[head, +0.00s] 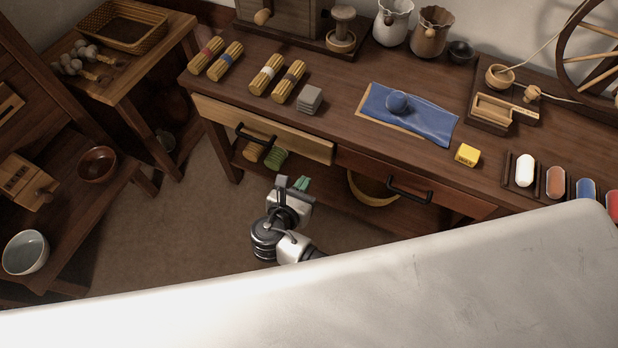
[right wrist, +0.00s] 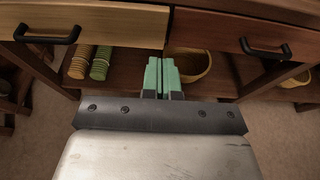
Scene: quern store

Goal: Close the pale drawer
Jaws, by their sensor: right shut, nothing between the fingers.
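The pale drawer (head: 290,137) is under the left part of the long workbench, with a black bar handle (head: 257,135). Its front seems to stand slightly forward of the darker drawer beside it; its interior is not visible. In the right wrist view the pale drawer (right wrist: 110,22) fills the upper left, its handle (right wrist: 47,36) far left. My right gripper (head: 292,184) is in front of and below the drawer's right part, apart from it. Its green fingertips (right wrist: 161,74) are shut with nothing between them, near the drawer's right end. My left gripper is not in view.
The dark drawer (head: 440,192) with its own handle (head: 408,189) is to the right. A lower shelf holds green and tan rolls (head: 275,158) and a basket (head: 372,190). Bundles, a blue cloth (head: 430,118) and a yellow block (head: 467,155) lie on the bench. Floor at left is clear.

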